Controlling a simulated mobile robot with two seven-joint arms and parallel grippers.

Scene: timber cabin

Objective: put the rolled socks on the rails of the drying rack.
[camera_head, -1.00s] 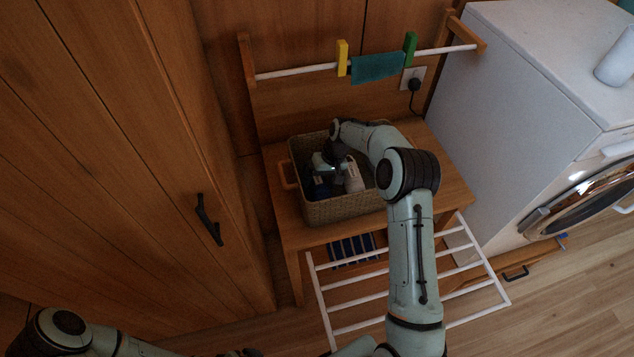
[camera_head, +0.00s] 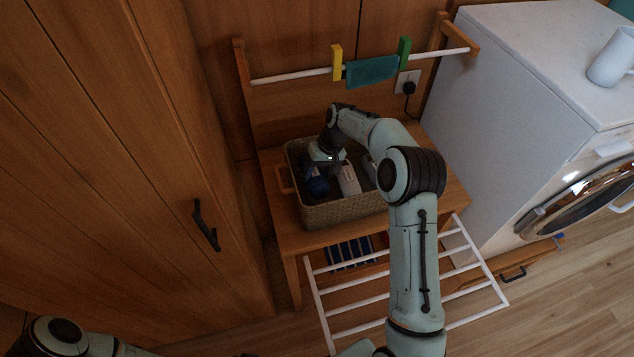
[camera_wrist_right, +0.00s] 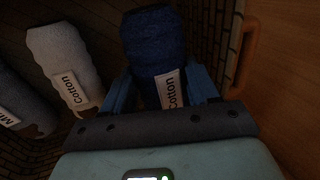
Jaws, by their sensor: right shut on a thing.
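My right gripper (camera_wrist_right: 165,95) reaches down into the wicker basket (camera_head: 345,212) and is shut on a dark blue rolled sock (camera_wrist_right: 153,43) with a white "Cotton" label. The blue sock also shows in the head view (camera_head: 318,187), under the gripper. A light grey rolled sock (camera_wrist_right: 64,62) lies beside it, also labelled "Cotton". A darker grey rolled sock (camera_wrist_right: 14,98) lies at the left edge of the wrist view. The drying rack (camera_head: 370,307) has white rails and juts out low in front of the bench. My left gripper is not visible.
The basket stands on a wooden bench (camera_head: 290,237). A wall rail (camera_head: 290,76) holds a teal cloth (camera_head: 372,71) between yellow and green clips. A white washing machine (camera_head: 520,80) stands at right, a wooden cupboard (camera_head: 110,150) at left. A striped blue item (camera_head: 350,252) lies beneath the bench.

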